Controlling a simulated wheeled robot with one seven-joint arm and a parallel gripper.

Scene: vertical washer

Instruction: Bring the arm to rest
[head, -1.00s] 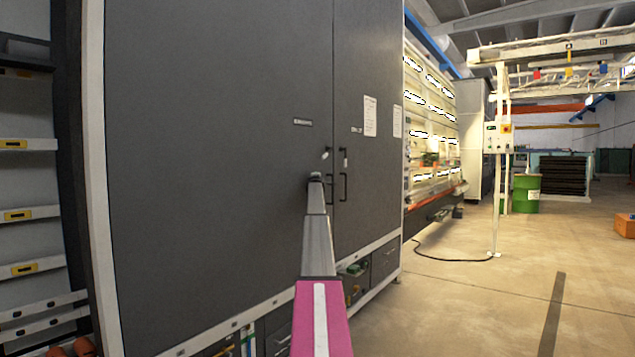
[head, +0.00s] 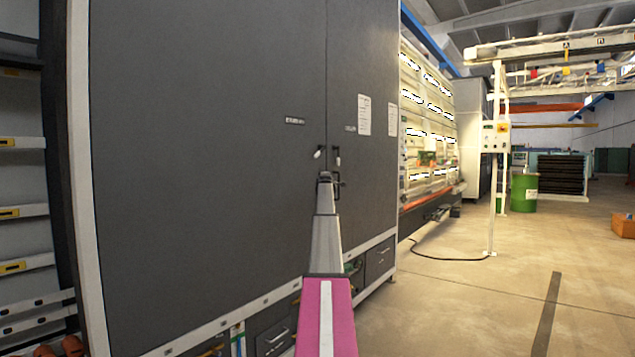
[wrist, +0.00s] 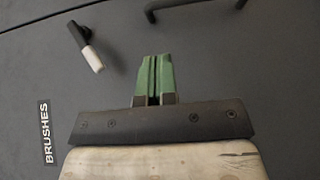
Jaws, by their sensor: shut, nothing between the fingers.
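My gripper (wrist: 153,80) shows in the wrist view as two green fingers shut against each other, with nothing between them. It is in front of a dark grey cabinet door (wrist: 215,75). In the head view my arm stretches forward toward the tall grey cabinet (head: 210,120), and its far end lies over the area of the door handles. The fingers cannot be made out there. Any gap between the fingers and the door is hard to judge.
A black lever with a white tip (wrist: 92,58) and a "BRUSHES" label (wrist: 45,133) are on the door. A bright panelled machine (head: 428,130), a white post (head: 496,170) and a green drum (head: 524,192) stand to the right. The floor (head: 460,300) at front right is clear.

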